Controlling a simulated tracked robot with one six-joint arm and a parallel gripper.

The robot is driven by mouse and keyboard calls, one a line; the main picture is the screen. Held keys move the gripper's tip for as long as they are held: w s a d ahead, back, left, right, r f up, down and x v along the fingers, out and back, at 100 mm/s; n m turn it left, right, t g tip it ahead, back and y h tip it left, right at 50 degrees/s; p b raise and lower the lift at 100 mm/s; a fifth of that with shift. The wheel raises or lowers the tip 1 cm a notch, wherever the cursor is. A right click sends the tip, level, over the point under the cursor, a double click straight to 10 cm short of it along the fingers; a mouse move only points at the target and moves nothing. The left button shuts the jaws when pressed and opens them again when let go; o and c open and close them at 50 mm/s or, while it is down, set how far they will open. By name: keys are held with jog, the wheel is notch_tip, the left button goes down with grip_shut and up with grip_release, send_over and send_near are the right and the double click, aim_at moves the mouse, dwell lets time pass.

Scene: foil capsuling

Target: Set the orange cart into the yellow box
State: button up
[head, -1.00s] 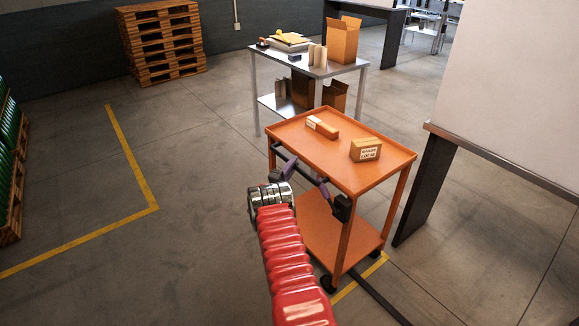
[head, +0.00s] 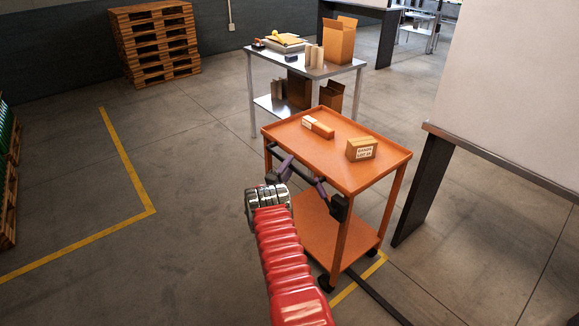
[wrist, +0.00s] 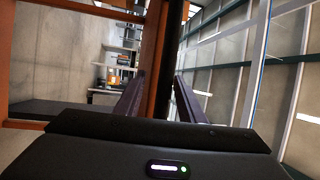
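The orange cart (head: 392,165) stands upright right of centre in the head view. Two small cartons lie on its top tray. A dark handle bar runs along its near left side. My gripper (head: 304,180) is at that handle, its two purple fingers apart with the bar between or just beyond them. In the wrist view my gripper (wrist: 160,85) also has its fingers apart, with a dark upright bar between them; contact is not clear. Yellow floor tape (head: 128,170) forms a corner left of the cart. Another yellow strip (head: 358,280) shows by the cart's wheels.
A metal table (head: 262,62) with boxes stands behind the cart. Stacked pallets (head: 155,45) are at the back left. A pale panel on a dark leg (head: 415,190) stands close to the cart's right. The floor between the left tape and my arm is clear.

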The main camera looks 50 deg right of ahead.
jog(key=shift+r, duration=0.15)
jog(key=shift+a, duration=0.4)
jog(key=v, duration=1.3)
jog(key=shift+f, duration=0.25)
jog(key=shift+s, duration=0.1)
